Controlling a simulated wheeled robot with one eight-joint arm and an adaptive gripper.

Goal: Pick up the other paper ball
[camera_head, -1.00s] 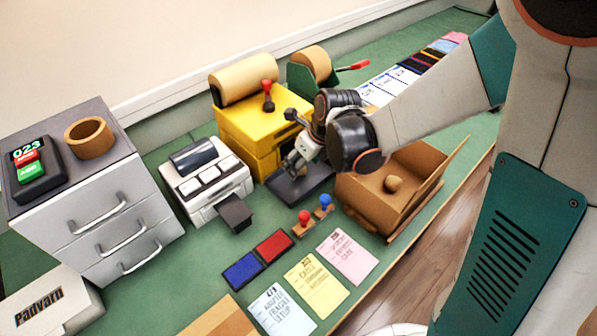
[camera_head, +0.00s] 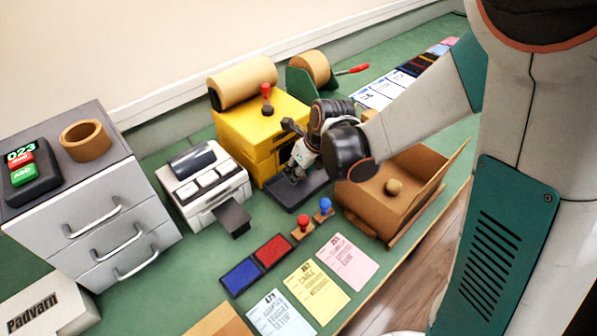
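One tan paper ball (camera_head: 393,187) lies inside the open cardboard box (camera_head: 432,160) on the right. My gripper (camera_head: 292,177) points down at the front of the yellow machine (camera_head: 235,128), just above a dark tray (camera_head: 285,196). The gripper is left of the box, apart from the paper ball in it. No second paper ball can be made out; the gripper and wrist hide part of the tray and machine front. The fingers are small and dark, so their opening is unclear.
Two stamps, red-topped (camera_head: 303,226) and blue-topped (camera_head: 325,207), stand in front of the tray. A white printer (camera_head: 205,183) is to the left. Ink pads (camera_head: 272,250) and paper cards (camera_head: 318,290) lie on the green table towards the front. A red-handled dispenser (camera_head: 310,72) stands behind.

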